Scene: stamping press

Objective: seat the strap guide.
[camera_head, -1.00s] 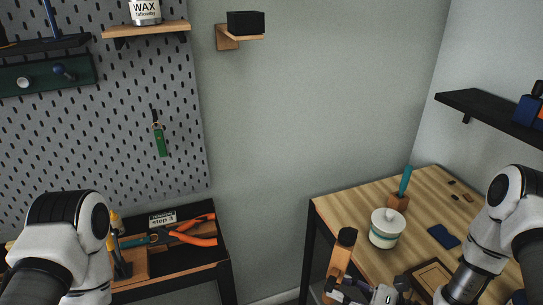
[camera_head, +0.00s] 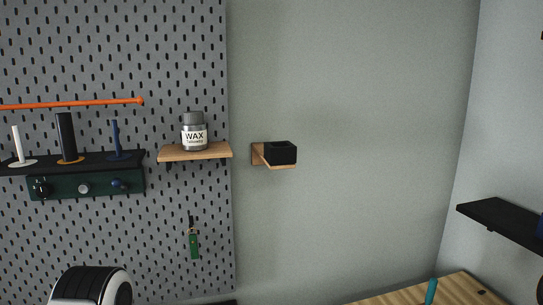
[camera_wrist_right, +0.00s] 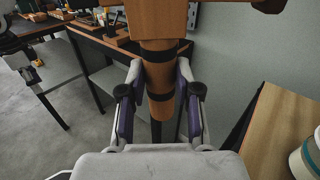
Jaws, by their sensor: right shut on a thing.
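My right gripper (camera_wrist_right: 160,78) is shut around the round wooden handle of a mallet-like tool (camera_wrist_right: 161,110) in the right wrist view. The handle has black bands, and a broad wooden block sits at its upper end, cut off by the top edge. I cannot pick out the strap guide for certain in either current view. Only the white and black top of my left arm shows at the bottom left of the head view; its gripper is out of view.
A wooden bench (camera_wrist_right: 272,133) with a white jar (camera_wrist_right: 312,158) is at right in the wrist view.

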